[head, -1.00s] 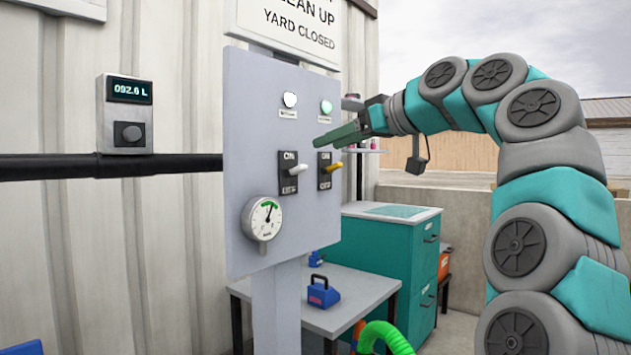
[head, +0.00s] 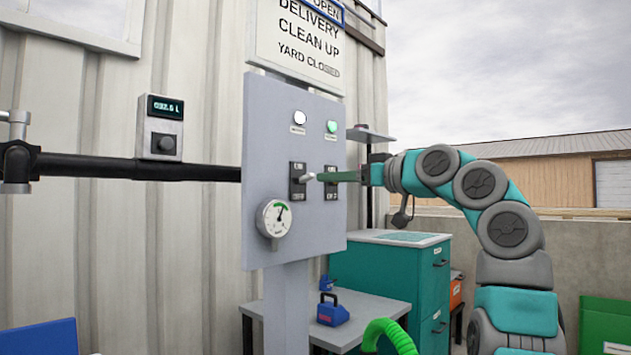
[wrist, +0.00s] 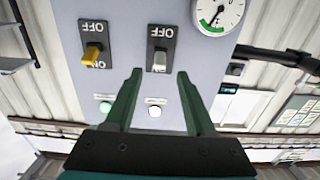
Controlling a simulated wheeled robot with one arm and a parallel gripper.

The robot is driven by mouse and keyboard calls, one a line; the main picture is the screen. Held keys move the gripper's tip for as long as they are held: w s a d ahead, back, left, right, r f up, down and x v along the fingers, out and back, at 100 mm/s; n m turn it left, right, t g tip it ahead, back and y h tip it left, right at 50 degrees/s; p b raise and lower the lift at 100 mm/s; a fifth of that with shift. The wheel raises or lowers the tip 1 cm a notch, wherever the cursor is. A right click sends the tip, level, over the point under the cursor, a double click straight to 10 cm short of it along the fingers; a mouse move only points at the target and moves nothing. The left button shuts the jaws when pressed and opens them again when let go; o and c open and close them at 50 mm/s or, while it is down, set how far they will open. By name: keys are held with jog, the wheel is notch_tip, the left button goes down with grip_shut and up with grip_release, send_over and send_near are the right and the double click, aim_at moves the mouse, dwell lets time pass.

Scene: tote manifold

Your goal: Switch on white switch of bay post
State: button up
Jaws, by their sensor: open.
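The bay post's grey panel (head: 265,165) carries a white switch (head: 309,177) on a dark plate, left of a second switch with a yellow lever (wrist: 92,52). The white lever also shows in the wrist view (wrist: 159,61), where the picture is upside down and "OFF" is readable on its plate. The lever hides the plate's other end. My gripper (head: 318,177) is level with the white lever and points at it. In the wrist view my gripper (wrist: 159,75) is open, its fingertips on either side of the lever's end. Contact cannot be told.
A white lamp (head: 299,118) and a green lamp (head: 331,126) sit above the switches. A gauge (head: 274,219) is at the panel's lower left. A black pipe (head: 110,168) runs left. A table (head: 375,308) and teal cabinet (head: 390,275) stand behind, right of the post.

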aim_at(309, 179)
jog(key=p+x, duration=0.1)
jog(key=x, duration=0.4)
jog(key=shift+a+r, duration=0.1)
jog(key=shift+w+a, duration=0.4)
grip_shut()
